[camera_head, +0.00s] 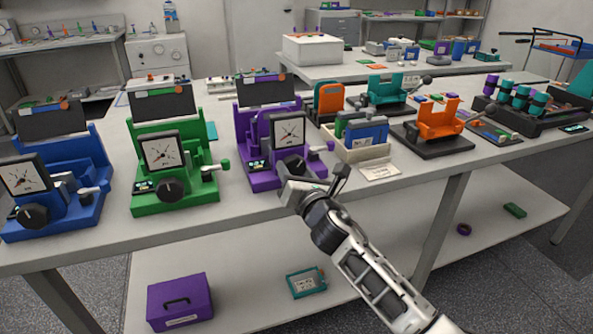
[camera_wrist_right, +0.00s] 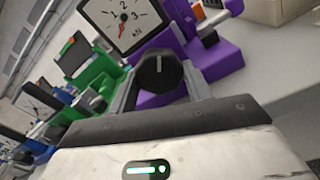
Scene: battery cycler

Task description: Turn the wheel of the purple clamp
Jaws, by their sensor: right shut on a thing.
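The purple clamp (camera_head: 262,181) stands near the front edge of the table, with a dial gauge (camera_head: 290,131) on its front. Its wheel is a black knob (camera_wrist_right: 160,72) with a white mark, below the gauge in the right wrist view. My right gripper (camera_head: 293,172) reaches in from the lower right and largely covers the wheel in the head view. In the right wrist view its two fingers stand on either side of the knob, shut on it. My left gripper is not in view.
A green clamp (camera_head: 176,196) and a blue clamp (camera_head: 62,217) stand to the left on the same table. A beige box of blue and green packs (camera_head: 362,154) and an orange device (camera_head: 437,122) stand to the right. The lower shelf holds a purple case (camera_head: 180,303).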

